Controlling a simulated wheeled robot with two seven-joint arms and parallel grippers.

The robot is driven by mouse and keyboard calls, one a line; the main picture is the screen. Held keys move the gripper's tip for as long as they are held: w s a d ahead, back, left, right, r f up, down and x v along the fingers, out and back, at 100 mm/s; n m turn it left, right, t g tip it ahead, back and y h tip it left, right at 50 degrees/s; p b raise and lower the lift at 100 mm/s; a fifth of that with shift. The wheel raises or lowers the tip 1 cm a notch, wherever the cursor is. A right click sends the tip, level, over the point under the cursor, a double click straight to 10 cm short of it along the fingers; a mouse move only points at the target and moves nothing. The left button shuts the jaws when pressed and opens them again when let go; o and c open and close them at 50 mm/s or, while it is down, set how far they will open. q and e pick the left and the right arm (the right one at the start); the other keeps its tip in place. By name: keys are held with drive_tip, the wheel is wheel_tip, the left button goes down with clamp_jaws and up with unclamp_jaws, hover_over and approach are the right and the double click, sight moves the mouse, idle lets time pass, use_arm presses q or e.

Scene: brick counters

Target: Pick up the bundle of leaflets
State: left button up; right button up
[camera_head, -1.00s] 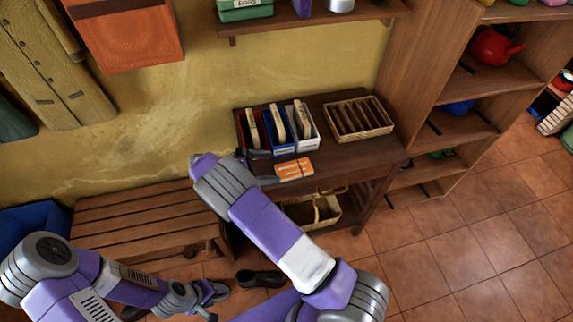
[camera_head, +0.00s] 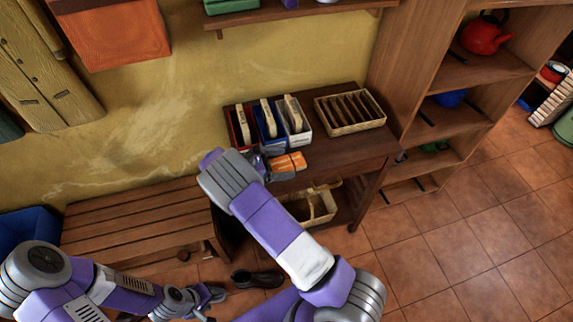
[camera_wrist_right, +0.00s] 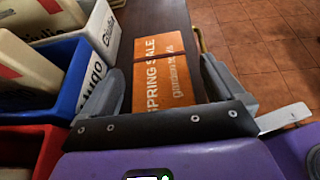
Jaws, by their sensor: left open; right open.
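The bundle of leaflets (camera_head: 291,161) is an orange block with a dark band, lying on the dark wooden table in front of the bins. In the right wrist view the bundle (camera_wrist_right: 162,75) reads "SPRING SALE". My right gripper (camera_head: 272,163) is open at the bundle's left end in the head view. In the wrist view the right gripper (camera_wrist_right: 163,85) has one finger on each side of the bundle; I cannot tell whether they touch it. My left gripper (camera_head: 208,298) is open and empty, low over the floor in front of the bench.
Red, blue and white bins (camera_head: 303,133) with cards stand close behind the bundle. A divided wicker basket (camera_head: 349,126) is on the table's right part. A bench (camera_head: 140,220) stands left, a shelf unit (camera_head: 440,130) right. Black shoes (camera_head: 256,278) lie on the floor.

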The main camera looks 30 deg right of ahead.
drive_tip(key=c, duration=1)
